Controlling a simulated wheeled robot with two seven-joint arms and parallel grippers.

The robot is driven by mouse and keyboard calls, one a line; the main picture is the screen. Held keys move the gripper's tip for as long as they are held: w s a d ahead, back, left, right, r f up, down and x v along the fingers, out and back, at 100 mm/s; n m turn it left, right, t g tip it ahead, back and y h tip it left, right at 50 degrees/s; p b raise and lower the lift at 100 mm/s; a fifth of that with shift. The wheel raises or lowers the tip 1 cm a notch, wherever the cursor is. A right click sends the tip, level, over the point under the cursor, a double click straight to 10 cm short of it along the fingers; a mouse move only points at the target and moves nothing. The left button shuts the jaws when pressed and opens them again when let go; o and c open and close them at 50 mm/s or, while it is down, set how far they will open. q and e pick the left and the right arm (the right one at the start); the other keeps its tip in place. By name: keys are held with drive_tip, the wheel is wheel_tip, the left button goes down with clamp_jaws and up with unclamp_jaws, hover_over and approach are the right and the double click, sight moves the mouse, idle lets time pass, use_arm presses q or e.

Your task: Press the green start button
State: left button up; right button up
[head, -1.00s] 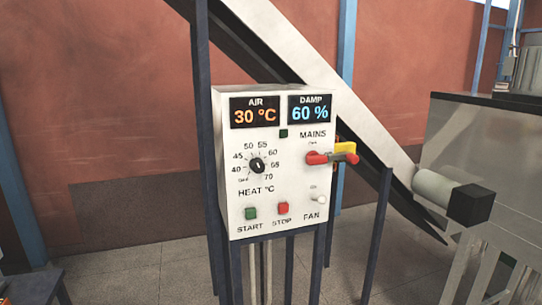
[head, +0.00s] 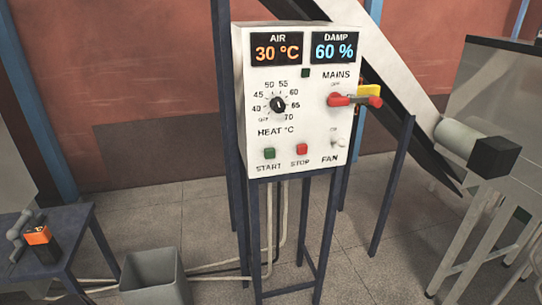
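The green start button (head: 269,153) sits at the lower left of the white control box (head: 246,100), above the word START. The red stop button (head: 302,149) is just to its right. The box stands on dark blue legs and faces me. Its displays read AIR 30 °C (head: 277,48) and DAMP 60 % (head: 332,47). The black heat knob (head: 278,105), red mains handle (head: 340,100) and white fan switch (head: 341,142) are on the same face. Neither of my grippers is in view.
A grey bin (head: 155,278) stands on the floor at the lower left, beside a dark blue table (head: 62,262) with an orange-and-black item (head: 38,238). A grey machine with a cylinder (head: 458,138) stands at the right. Pale pipes run along the floor behind the bin.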

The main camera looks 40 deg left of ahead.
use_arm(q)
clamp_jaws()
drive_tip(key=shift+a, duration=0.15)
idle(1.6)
